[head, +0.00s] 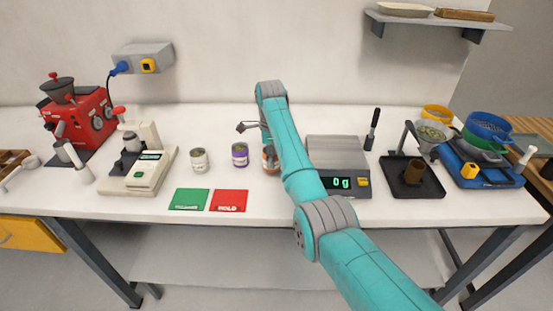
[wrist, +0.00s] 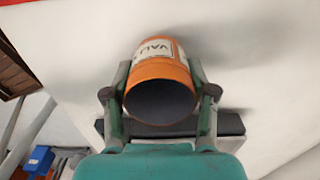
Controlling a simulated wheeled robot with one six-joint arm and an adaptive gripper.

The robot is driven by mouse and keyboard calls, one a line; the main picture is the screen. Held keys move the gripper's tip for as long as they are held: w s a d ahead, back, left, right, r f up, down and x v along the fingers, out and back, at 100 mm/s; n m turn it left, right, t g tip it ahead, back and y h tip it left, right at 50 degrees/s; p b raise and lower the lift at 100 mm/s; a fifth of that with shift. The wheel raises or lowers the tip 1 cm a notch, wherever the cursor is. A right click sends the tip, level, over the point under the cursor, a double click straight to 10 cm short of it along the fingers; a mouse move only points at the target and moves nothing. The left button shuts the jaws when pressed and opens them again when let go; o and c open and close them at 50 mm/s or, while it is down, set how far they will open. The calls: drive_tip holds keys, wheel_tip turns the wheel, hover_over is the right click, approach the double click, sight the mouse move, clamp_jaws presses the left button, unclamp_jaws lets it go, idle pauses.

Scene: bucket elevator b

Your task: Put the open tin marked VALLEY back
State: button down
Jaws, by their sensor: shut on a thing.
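The orange tin (wrist: 160,72) has a white label reading "VALL", the rest out of sight. My gripper (wrist: 160,66) is shut on it, one finger on each side, in the wrist view. Its dark round end faces the wrist camera; I cannot tell what is inside. In the head view the tin (head: 269,160) shows beside my arm, partly hidden, right of the purple tin. I cannot tell whether it touches the bench.
A green card (head: 189,199) and a red card marked HOLD (head: 229,201) lie in front of the tins. A scale (head: 338,165) reading 0 g stands right of my arm. A black tray (head: 415,180) and sieves lie further right; a red grinder (head: 84,120) stands left.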

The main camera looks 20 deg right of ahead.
drive_tip(key=shift+f, duration=0.7)
drive_tip(key=shift+c, duration=1.7)
unclamp_jaws()
drive_tip(key=shift+f, duration=0.1)
